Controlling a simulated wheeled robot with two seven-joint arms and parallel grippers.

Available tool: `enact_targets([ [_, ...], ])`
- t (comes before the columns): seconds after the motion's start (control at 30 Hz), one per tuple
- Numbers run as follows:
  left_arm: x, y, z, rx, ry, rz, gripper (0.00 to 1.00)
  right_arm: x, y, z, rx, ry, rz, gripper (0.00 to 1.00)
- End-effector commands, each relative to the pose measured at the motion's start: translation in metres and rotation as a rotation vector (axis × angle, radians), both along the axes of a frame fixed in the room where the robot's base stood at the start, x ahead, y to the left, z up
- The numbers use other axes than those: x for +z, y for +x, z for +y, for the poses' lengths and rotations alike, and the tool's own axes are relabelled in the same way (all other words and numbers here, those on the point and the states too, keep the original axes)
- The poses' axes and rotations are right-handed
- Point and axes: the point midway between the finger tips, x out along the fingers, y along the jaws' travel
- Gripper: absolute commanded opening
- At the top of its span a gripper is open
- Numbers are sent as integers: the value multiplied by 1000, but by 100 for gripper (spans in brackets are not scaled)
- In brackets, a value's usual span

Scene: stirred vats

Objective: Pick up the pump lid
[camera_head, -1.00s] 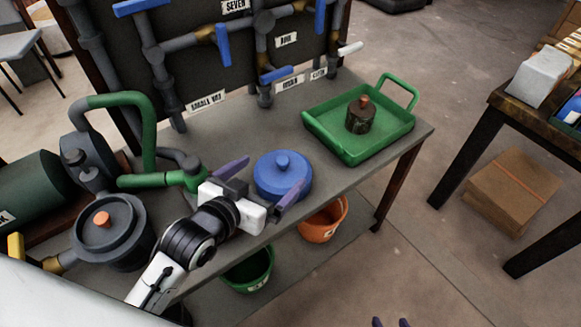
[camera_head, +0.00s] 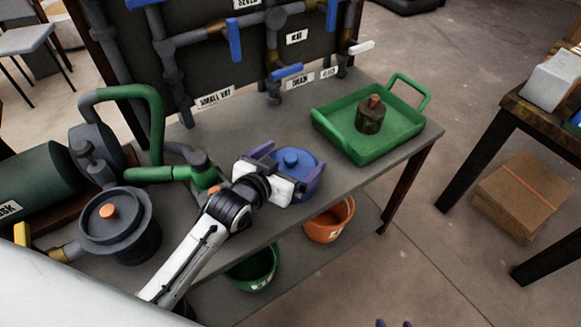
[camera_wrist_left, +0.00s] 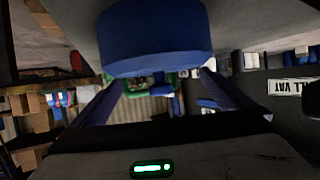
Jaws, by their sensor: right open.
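A blue round lid with a central knob (camera_head: 291,158) lies on the grey table, seemingly the pump lid. My left gripper (camera_head: 294,156) is open at its near side, with its purple fingers spread to either side of the lid. In the left wrist view the blue lid (camera_wrist_left: 155,35) fills the top middle, just ahead of and between the two fingertips (camera_wrist_left: 164,78); I cannot tell whether they touch it. My right gripper (camera_head: 394,323) is open and empty; only its fingertips show at the bottom edge.
A dark grey pot with an orange knob (camera_head: 120,228) and green pipework (camera_head: 152,128) stand left of my left arm. A green tray (camera_head: 400,133) holding a dark, orange-topped part (camera_head: 371,115) is at right. Orange (camera_head: 328,220) and green (camera_head: 253,268) buckets sit below.

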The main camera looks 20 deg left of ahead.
Motion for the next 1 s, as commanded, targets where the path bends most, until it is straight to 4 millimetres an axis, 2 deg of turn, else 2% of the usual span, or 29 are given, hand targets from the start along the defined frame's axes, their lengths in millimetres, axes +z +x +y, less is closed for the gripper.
enact_targets([
  [0.03,0,0,0,0,0,0,92,0,0,0,0,0,0,40],
  [0.07,0,0,0,0,0,0,86,0,0,0,0,0,0,40],
  [0.57,-3,-1,0,1,2,8,2,0,0,1,1,1,-1,40],
  [0.87,-2,-2,0,0,3,10,0,1,0,1,1,1,-1,40],
  [1.0,18,-1,0,0,2,4,0,5,0,1,0,2,-1,40],
])
